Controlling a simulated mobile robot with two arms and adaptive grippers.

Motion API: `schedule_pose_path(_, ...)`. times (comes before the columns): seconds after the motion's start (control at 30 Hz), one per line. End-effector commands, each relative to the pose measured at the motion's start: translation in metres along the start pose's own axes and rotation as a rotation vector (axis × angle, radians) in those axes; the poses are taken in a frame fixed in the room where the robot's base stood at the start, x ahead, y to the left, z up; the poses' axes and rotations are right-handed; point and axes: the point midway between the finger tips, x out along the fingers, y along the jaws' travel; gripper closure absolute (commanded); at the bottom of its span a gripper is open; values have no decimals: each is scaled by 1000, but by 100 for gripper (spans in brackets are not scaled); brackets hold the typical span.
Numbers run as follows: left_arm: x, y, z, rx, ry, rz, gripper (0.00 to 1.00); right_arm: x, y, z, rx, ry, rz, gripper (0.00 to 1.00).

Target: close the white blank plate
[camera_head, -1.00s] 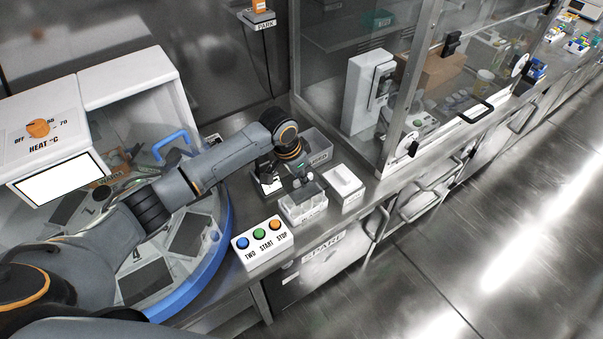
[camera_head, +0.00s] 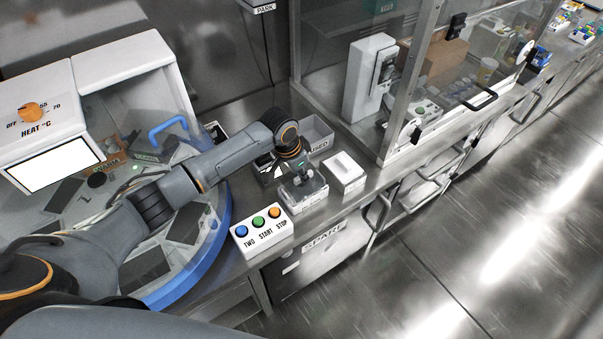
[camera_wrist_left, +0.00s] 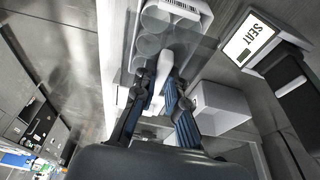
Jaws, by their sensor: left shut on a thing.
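The white blank plate (camera_head: 303,200) is a small white box with a clear upper part, near the bench's front edge. My left gripper (camera_head: 299,181) points down right over it, hiding part of its top. In the left wrist view the gripper (camera_wrist_left: 158,88) is shut on a small pale piece, perhaps a lid handle; its outline is partly hidden by the blue-grey fingers. A clear sheet with round wells (camera_wrist_left: 150,45) shows just beyond the fingertips. Whether the clear part rests fully on the box, I cannot tell. My right gripper is not in view.
A white tray (camera_head: 346,184) stands just right of the plate, and a grey USED bin (camera_head: 318,134) behind. A button box (camera_head: 263,237) is in front left. The round blue-rimmed machine (camera_head: 190,278) is at left, a glass cabinet (camera_head: 395,110) at right.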

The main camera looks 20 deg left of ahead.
Motion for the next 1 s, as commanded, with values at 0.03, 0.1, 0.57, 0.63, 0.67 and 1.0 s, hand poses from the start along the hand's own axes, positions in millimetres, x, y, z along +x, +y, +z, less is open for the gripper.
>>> schedule_pose_path(0.03,0,0,0,0,0,0,100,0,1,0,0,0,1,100)
schedule_pose_path(0.1,0,0,0,0,0,0,100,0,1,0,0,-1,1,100)
schedule_pose_path(0.57,0,0,0,1,1,0,100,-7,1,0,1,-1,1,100)
schedule_pose_path(0.63,0,0,0,1,1,0,100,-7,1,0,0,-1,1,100)
schedule_pose_path(0.67,0,0,0,1,1,0,100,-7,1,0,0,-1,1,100)
schedule_pose_path(1.0,-1,0,0,0,0,0,100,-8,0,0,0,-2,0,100)
